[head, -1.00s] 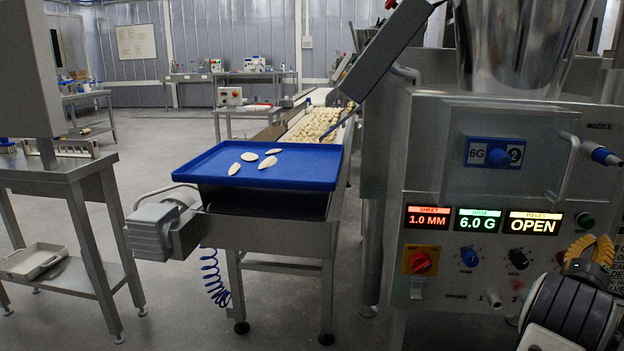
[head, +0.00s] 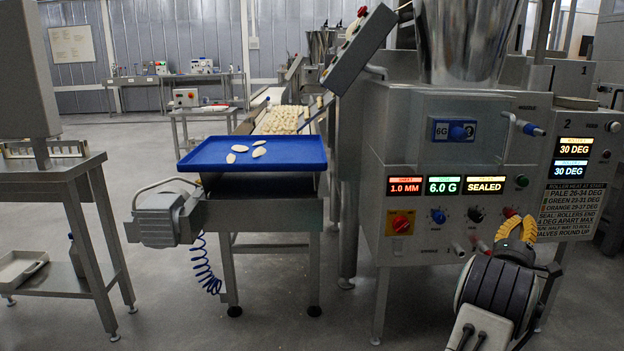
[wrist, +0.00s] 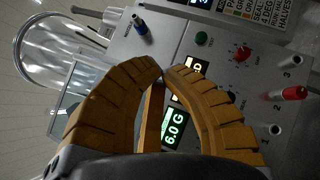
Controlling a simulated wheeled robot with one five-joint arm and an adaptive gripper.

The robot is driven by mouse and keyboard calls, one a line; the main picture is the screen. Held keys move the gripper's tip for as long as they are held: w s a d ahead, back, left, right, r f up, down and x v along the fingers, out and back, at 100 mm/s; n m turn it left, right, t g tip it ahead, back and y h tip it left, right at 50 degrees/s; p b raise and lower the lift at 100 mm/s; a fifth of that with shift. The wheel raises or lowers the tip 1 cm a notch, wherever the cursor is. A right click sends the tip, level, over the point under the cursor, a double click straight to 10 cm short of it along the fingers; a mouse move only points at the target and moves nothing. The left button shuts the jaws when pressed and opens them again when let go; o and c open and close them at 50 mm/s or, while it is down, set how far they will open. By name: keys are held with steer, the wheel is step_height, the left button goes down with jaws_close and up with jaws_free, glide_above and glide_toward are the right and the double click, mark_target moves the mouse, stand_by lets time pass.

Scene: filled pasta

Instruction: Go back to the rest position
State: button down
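My gripper (head: 517,225) has yellow-orange ribbed fingers and is raised in front of the machine's lower right front in the head view. In the wrist view, the gripper's fingertips (wrist: 164,71) meet, with nothing seen held between them. The steel machine (head: 400,140) has a panel of knobs and lit displays reading 1.0 MM, 6.0 G and SEALED (head: 485,184). The 6.0 G display (wrist: 174,129) shows between the fingers in the wrist view.
A blue tray (head: 300,163) with several pale pieces stands left of the machine, above a motor (head: 158,220). A steel table (head: 55,165) is at the left. Numbered levers, one red-tipped (wrist: 294,93), stick out near the gripper. Grey floor is open between table and conveyor.

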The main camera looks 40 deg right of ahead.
steer(key=w+a+r+m+t+y+p, duration=0.1)
steer(key=w+a+r+t+y+p, duration=0.15)
steer(key=w+a+r+p, duration=0.45)
steer(key=w+a+r+m+t+y+p, duration=0.15)
steer(key=w+a+r+y+p, duration=0.3)
steer(key=w, duration=0.45)
steer(key=w+a+r+y+p, duration=0.2)
steer(key=w+a+r+p, duration=0.15)
steer(key=a, duration=0.35)
steer(key=w+a+r+m+t+y+p, duration=0.1)
steer(key=w+a+r+y+p, duration=0.2)
steer(key=a, duration=0.5)
steer(key=w+a+r+y+p, duration=0.2)
steer(key=a+p, duration=0.2)
steer(key=a, duration=0.3)
steer(key=s+a+r+m+g+y+p, duration=0.1)
steer(key=s+a+r+y+p, duration=0.4)
steer(key=a, duration=0.6)
steer(key=s+a+r+m+g+p, duration=0.1)
steer(key=s+a+g+p, duration=0.1)
steer(key=a+p, duration=0.7)
steer(key=s+a+r+m+g+y+p, duration=0.1)
steer(key=s+a+r+g+p, duration=0.1)
steer(key=s+a, duration=0.4)
steer(key=s+a+r+m+g+y+p, duration=0.1)
steer(key=s+a+p, duration=0.3)
steer(key=s, duration=0.6)
steer(key=shift+s+a+r+g+y, duration=0.15)
steer(key=shift+a+r+g+y, duration=0.3)
steer(key=shift+a, duration=0.8)
